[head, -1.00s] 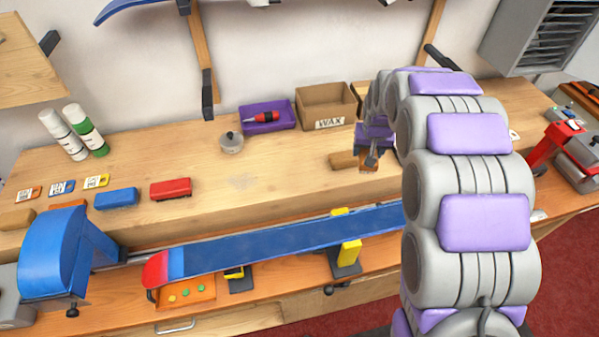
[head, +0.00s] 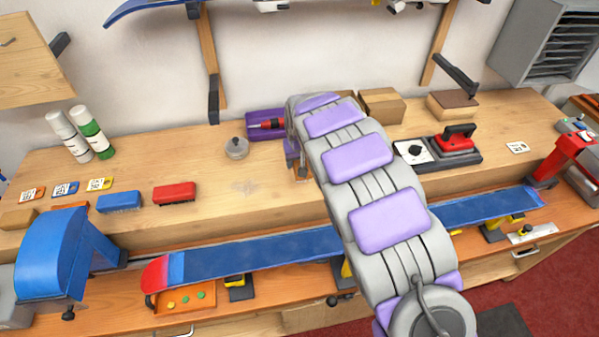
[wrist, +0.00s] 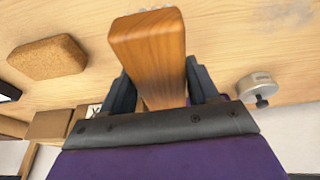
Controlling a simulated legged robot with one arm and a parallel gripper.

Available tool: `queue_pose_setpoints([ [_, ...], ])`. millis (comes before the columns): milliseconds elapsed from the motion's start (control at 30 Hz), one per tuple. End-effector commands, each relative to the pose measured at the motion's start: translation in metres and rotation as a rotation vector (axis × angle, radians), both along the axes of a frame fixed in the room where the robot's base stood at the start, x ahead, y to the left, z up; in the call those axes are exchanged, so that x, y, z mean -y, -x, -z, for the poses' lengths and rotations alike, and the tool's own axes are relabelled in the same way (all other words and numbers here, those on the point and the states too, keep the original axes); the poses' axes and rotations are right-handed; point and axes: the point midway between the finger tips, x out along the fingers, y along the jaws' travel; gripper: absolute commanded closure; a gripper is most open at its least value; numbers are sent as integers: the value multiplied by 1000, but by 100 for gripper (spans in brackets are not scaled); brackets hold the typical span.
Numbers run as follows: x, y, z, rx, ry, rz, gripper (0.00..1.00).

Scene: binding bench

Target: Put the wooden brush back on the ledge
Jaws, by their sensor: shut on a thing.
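In the head view my gripper (head: 302,170) is over the pale wooden ledge (head: 250,200), behind my forearm, and I cannot make out the brush there. Bare ledge also shows behind the brush in the wrist view (wrist: 215,30). I cannot tell whether the brush touches the ledge.
A grey round tin (head: 236,148) and a purple tray (head: 262,122) are left of my gripper. A cork block (wrist: 47,58) lies to one side. A blue ski (head: 260,252) runs along the front. Ledge left of my gripper is clear.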

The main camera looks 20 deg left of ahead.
Motion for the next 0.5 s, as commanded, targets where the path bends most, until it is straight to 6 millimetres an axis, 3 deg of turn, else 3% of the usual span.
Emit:
queue_pose_setpoints([
  [300,-1,0,44,0,1,1,69],
  [500,-1,0,47,1,1,2,69],
])
